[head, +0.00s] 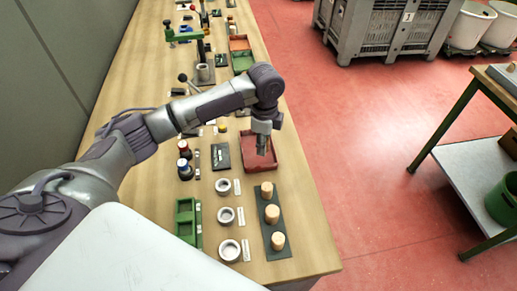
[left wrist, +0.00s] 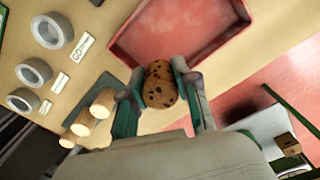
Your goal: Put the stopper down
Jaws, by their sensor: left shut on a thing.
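My left gripper (head: 263,150) is pointing down over the red tray (head: 298,164) in the head view. In the left wrist view my left gripper (left wrist: 160,88) is shut on a speckled brown cork stopper (left wrist: 160,84), held between its two fingers. The stopper shows beside the near edge of the red tray (left wrist: 178,57); its height above the table is unclear. In the head view the held stopper is hardly visible. Three pale stoppers, one of them the near one (head: 277,240), stand upright on a dark strip (head: 282,254). My right gripper is out of view.
Three pale rings, the nearest one (head: 230,250), lie with small labels left of the strip. A green tray (head: 187,222) and small dark bottles (head: 184,170) stand further left. A dark pad (head: 221,157) lies beside the red tray. The bench's right edge is close.

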